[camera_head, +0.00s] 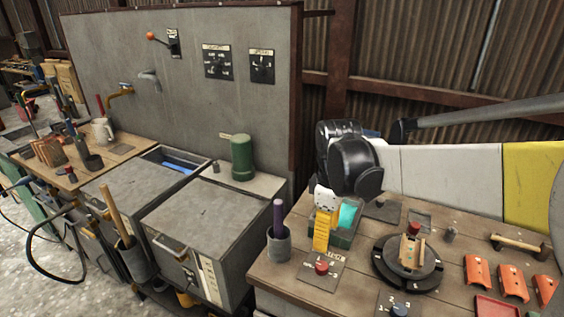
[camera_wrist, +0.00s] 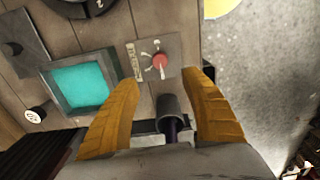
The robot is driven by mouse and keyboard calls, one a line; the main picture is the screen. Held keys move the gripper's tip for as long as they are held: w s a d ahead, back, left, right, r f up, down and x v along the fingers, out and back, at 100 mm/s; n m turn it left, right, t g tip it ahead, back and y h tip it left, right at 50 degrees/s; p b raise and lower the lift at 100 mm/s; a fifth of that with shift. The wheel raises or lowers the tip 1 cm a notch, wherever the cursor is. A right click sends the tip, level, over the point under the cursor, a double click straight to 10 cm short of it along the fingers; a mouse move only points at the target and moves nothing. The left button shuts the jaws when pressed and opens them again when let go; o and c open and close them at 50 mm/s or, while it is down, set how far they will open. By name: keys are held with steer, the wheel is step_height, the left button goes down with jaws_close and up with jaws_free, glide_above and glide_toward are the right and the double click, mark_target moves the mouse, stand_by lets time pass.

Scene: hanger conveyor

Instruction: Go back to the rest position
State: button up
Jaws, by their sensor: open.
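My gripper (camera_head: 322,230) hangs over the left part of the wooden workbench in the head view, with its yellow fingers pointing down. In the wrist view the two fingers of my gripper (camera_wrist: 161,64) stand wide apart with nothing between them. Below the gap, a red knob on a small plate (camera_wrist: 170,45) shows on the bench. A dark cup (camera_wrist: 170,104) with a purple-handled tool shows lower between the fingers. My arm reaches in from the right of the head view.
A box with a teal screen (camera_head: 348,214) stands right beside my fingers. The grey cup (camera_head: 279,246) is at their left. A black turntable (camera_head: 408,278) holds a wooden piece. Orange parts (camera_head: 511,279) lie at right. Grey tanks (camera_head: 205,222) and a green canister (camera_head: 242,158) stand at left.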

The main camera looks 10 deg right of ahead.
steer(key=s+r+m+t, duration=0.3)
steer(key=s+m+t, duration=0.4)
steer(key=s+m, duration=0.4)
steer(key=shift+s, duration=0.85)
